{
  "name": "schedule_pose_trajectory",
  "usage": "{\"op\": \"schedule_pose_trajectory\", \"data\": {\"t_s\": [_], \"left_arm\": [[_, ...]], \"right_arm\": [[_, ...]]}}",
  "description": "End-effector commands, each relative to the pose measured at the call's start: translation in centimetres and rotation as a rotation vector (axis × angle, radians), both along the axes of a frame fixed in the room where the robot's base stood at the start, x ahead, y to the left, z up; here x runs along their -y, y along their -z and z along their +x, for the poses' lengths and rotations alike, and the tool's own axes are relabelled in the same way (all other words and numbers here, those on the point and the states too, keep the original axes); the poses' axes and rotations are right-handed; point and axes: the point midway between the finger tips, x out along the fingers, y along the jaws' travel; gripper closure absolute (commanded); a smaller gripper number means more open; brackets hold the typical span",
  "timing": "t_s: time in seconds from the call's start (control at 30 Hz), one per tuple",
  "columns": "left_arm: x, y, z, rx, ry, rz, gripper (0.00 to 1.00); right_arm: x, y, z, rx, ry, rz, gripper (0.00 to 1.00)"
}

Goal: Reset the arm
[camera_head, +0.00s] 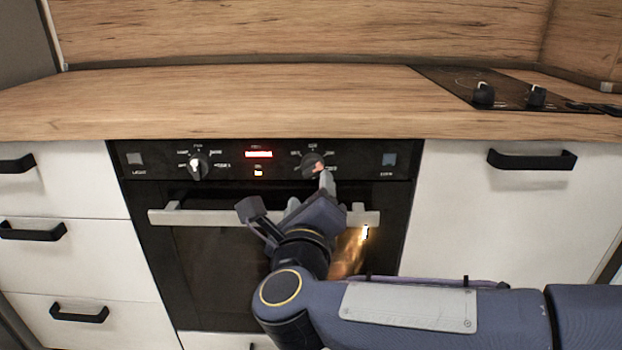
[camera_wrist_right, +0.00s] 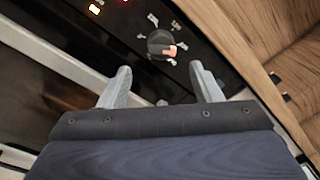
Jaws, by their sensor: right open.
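My right arm comes in from the lower right in the head view. Its gripper (camera_head: 312,185) is in front of the oven's control panel, close to the right oven knob (camera_head: 313,162). In the right wrist view the two grey fingers of the right gripper (camera_wrist_right: 162,88) are spread apart with nothing between them. The black right knob (camera_wrist_right: 160,43), with an orange-lit mark, lies beyond the fingertips. I cannot tell from these views whether a finger touches the panel. My left gripper is not in view.
The oven (camera_head: 215,265) has a bar handle (camera_head: 195,217) just below the panel, partly hidden by my right gripper. The wooden worktop (camera_head: 240,100) above is bare. A black hob (camera_head: 510,92) with knobs sits at right. White cabinets with black handles (camera_head: 532,160) flank the oven.

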Motion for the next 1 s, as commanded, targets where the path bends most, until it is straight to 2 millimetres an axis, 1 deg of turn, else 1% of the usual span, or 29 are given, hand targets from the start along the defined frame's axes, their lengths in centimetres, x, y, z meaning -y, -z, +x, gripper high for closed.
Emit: {"op": "schedule_pose_trajectory", "data": {"t_s": [0.1, 0.4, 0.47, 0.57, 0.67, 0.7, 0.77, 0.8, 0.87, 0.9, 0.97, 1.0], "left_arm": [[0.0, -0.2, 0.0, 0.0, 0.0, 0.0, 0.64], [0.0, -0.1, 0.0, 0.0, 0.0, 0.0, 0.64], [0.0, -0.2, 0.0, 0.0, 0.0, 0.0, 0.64], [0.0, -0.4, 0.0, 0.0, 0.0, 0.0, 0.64], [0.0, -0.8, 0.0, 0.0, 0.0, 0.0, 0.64], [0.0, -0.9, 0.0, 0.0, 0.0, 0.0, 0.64], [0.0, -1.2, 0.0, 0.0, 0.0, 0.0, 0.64], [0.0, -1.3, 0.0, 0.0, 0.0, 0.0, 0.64], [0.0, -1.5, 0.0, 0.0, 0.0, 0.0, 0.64], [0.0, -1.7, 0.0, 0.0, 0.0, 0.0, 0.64], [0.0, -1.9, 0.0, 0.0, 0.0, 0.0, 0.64], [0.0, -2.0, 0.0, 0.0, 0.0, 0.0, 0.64]], "right_arm": [[0.0, 0.0, -0.6, 0.0, 0.0, -0.001, 0.42], [0.0, 0.0, -0.7, 0.001, -0.001, -0.003, 0.42], [0.3, -0.2, -0.5, 0.005, -0.013, -0.018, 0.42], [1.5, -1.3, 0.0, 0.029, -0.072, -0.099, 0.42], [3.4, -2.4, 0.3, 0.062, -0.181, -0.276, 0.42], [4.4, -2.5, 0.1, 0.073, -0.231, -0.374, 0.42], [5.9, -2.1, -0.6, 0.082, -0.309, -0.54, 0.42], [6.9, -1.5, -1.3, 0.079, -0.362, -0.653, 0.42], [8.4, 0.0, -2.6, 0.065, -0.441, -0.824, 0.42], [9.5, 1.3, -3.7, 0.046, -0.497, -0.938, 0.42], [11.3, 3.7, -5.7, 0.006, -0.583, -1.102, 0.42], [12.4, 5.4, -7.1, -0.026, -0.643, -1.201, 0.42]]}}
